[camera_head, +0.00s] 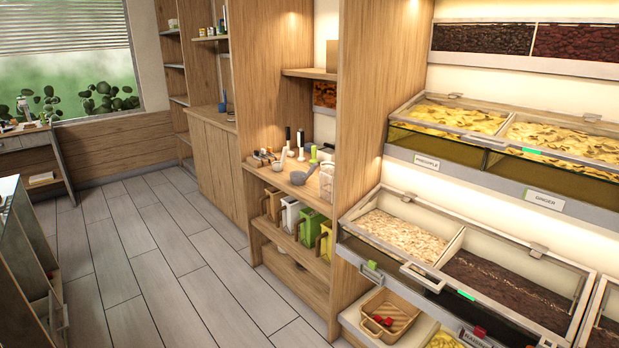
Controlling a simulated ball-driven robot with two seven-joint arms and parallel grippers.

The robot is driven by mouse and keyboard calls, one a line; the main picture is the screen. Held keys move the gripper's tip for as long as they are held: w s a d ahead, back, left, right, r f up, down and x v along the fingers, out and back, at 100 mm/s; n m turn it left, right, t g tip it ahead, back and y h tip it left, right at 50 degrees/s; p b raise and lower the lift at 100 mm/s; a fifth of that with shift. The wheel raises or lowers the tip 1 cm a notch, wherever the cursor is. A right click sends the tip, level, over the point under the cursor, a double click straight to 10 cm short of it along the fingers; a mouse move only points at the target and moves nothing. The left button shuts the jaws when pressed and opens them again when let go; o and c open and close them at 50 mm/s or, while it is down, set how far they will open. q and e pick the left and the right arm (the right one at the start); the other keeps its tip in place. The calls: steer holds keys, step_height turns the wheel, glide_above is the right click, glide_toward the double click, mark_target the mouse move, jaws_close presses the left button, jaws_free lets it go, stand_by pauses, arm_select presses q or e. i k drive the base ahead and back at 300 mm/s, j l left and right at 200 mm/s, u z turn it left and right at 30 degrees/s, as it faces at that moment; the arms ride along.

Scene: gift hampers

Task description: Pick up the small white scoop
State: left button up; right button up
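Several scoop-like utensils stand or lie on a wooden counter in the shelf alcove at the picture's middle. A grey-white scoop (299,178) with a raised handle lies near the counter's front edge. Behind it are smaller white pieces, one at the left (283,158) and one with a dark upright handle (301,154). They are too small to tell which is the small white scoop. Neither of my grippers is in view.
A clear container (327,178) stands at the counter's right end. White, yellow and green containers (308,226) fill the shelf below. The plank floor (160,262) is clear.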

mark_target(277, 165)
steer(key=i+j+z, duration=0.1)
steer(key=i, duration=0.4)
steer(key=i+j+z, duration=0.15)
steer(key=i, duration=0.3)
steer(key=i+j+z, duration=0.1)
steer(key=i+j, duration=0.25)
steer(key=i+j+z, duration=0.1)
steer(key=i+j, duration=0.15)
steer(key=i, duration=0.3)
